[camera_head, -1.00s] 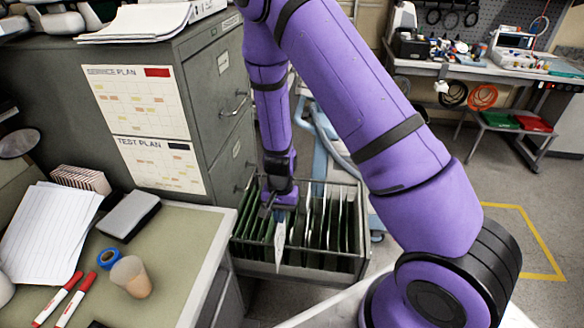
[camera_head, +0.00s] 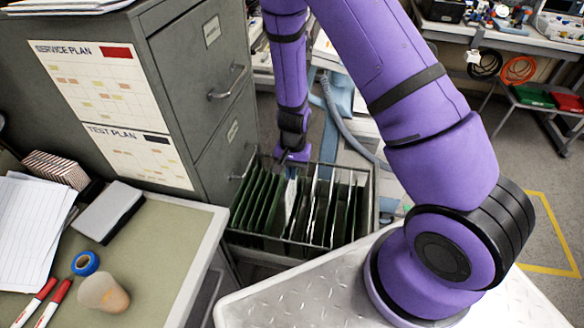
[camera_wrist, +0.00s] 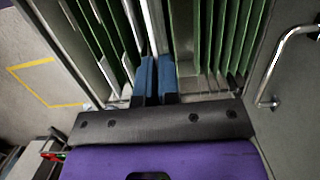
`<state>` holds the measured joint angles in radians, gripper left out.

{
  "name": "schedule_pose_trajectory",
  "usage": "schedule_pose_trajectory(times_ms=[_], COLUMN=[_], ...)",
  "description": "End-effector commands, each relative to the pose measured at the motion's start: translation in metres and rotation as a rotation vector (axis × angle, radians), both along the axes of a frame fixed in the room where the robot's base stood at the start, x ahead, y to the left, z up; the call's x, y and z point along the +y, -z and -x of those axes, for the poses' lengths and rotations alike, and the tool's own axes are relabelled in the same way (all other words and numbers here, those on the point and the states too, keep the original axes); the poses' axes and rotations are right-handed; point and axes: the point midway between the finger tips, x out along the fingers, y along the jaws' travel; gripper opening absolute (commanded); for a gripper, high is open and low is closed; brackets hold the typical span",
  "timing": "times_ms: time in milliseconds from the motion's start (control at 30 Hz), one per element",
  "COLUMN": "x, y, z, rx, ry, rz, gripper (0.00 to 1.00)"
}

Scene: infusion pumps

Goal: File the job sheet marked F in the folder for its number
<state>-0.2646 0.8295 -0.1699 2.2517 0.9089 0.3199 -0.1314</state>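The job sheet (camera_head: 291,196) is a thin white sheet hanging upright among the folders, near the middle of the open drawer (camera_head: 300,252). Its mark cannot be read. My gripper (camera_head: 290,166) points down above the drawer, at the sheet's top edge. In the wrist view, the two blue fingertips (camera_wrist: 157,78) are close together with the thin white sheet edge between them. Green hanging folders (camera_head: 258,200) stand to the left of the sheet, and more green folders (camera_wrist: 228,40) show in the wrist view. Folder numbers are not legible.
The grey filing cabinet (camera_head: 185,90) with a handle (camera_head: 228,84) stands behind and left of the drawer. A desk (camera_head: 160,245) with papers, red markers and blue tape is at left. Floor is clear at right.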

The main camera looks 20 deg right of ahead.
Motion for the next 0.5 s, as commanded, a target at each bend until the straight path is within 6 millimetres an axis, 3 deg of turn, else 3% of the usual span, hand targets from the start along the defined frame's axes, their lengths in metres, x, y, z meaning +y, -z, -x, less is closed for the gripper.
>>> schedule_pose_trajectory(times_ms=[500], x=[0.0], y=[0.032], z=[0.0], rx=[0.0], ry=[0.001], rz=[0.0], gripper=[0.0])
